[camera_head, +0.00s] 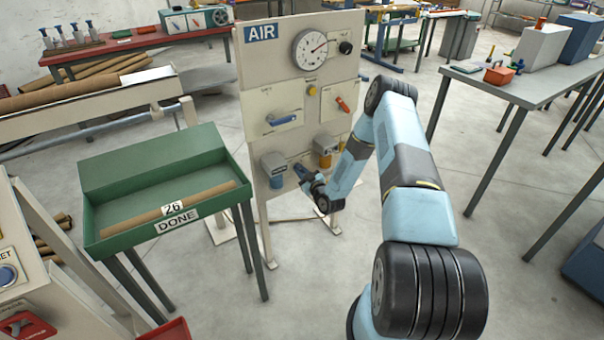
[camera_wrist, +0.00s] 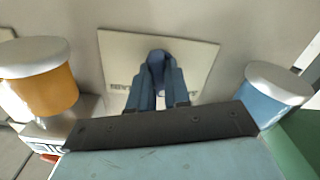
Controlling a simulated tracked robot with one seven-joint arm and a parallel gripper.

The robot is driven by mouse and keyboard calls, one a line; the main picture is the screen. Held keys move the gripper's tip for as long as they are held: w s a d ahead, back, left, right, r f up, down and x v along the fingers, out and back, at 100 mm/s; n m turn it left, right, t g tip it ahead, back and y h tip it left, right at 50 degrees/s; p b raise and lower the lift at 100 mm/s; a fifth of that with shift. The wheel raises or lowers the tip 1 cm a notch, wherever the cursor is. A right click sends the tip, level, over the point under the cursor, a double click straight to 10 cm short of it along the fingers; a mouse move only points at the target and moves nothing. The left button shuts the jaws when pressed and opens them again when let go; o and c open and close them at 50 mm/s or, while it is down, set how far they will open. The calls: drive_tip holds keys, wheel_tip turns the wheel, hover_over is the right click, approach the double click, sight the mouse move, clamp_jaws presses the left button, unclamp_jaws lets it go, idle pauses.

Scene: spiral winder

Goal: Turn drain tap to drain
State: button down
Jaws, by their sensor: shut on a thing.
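The drain tap (camera_wrist: 157,57) is a blue handle in front of a pale square plate (camera_wrist: 200,57) low on the AIR panel (camera_head: 262,80). The plate's lettering is upside down and partly covered in the wrist view. My gripper (camera_wrist: 161,78) is shut on the tap, with a finger on each side of it. In the head view my gripper (camera_head: 301,172) is at the lower part of the panel, between the blue bowl unit (camera_head: 275,168) and the orange bowl unit (camera_head: 325,157). My gripper and arm hide most of the tap there.
In the wrist view the orange bowl (camera_wrist: 45,88) is close on the left and the blue bowl (camera_wrist: 268,98) close on the right. Higher on the panel are a gauge (camera_head: 310,48), a blue lever (camera_head: 285,119) and a red lever (camera_head: 343,105). A green tray (camera_head: 150,165) stands left.

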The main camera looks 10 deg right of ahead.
drive_tip(key=m, duration=0.6)
drive_tip(key=shift+f+m, duration=0.1)
drive_tip(key=shift+m, duration=0.2)
drive_tip(key=m, duration=0.6)
drive_tip(key=shift+d, duration=0.1)
idle(0.3)
drive_tip(key=c, duration=1.1)
unclamp_jaws()
drive_tip(key=shift+s, duration=0.1)
drive_tip(key=v, duration=1.3)
drive_tip(key=shift+s+d, duration=0.1)
drive_tip(key=shift+s, duration=0.15)
